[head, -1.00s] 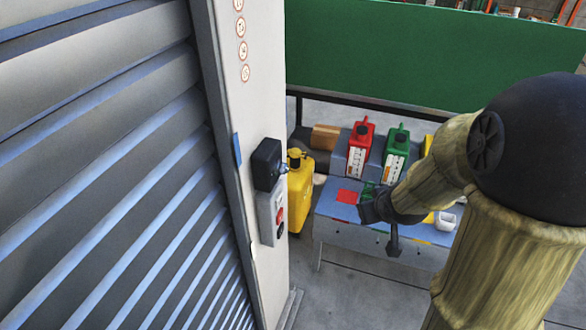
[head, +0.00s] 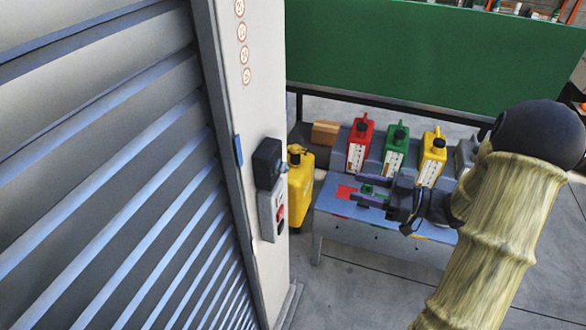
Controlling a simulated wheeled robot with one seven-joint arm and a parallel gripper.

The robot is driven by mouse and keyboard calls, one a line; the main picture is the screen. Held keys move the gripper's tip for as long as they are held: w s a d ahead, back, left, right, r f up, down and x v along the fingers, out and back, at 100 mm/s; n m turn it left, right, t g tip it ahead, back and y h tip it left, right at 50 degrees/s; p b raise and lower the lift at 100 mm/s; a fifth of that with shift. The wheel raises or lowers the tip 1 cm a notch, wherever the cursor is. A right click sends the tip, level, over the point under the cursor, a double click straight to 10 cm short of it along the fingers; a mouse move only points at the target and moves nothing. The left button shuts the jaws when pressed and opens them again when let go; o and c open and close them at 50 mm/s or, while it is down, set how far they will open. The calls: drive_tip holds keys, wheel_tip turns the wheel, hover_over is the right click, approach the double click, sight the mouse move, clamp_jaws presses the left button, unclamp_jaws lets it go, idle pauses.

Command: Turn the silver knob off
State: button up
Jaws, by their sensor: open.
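The silver knob (head: 283,168) is small and sits on the right side of a black box (head: 267,163) on the pale post beside the shutter. Its exact angle is too small to tell. My gripper (head: 356,188) is open and empty, with its two fingers pointing left toward the post. It is to the right of the knob and a little lower in the picture, apart from it. The bench top shows behind and between the fingers.
A grey switch box (head: 271,211) with a red button is below the black box. A yellow can (head: 301,190) stands close behind the post. The slatted shutter (head: 110,180) fills the left.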

sight(287, 169)
drive_tip(key=shift+a, duration=0.1)
drive_tip(key=p+x, duration=0.4)
drive_tip(key=x, duration=1.3)
drive_tip(key=shift+w+a+p, duration=0.1)
drive_tip(key=shift+w+p, duration=0.05)
drive_tip(key=shift+p, duration=0.15)
drive_tip(key=c, duration=1)
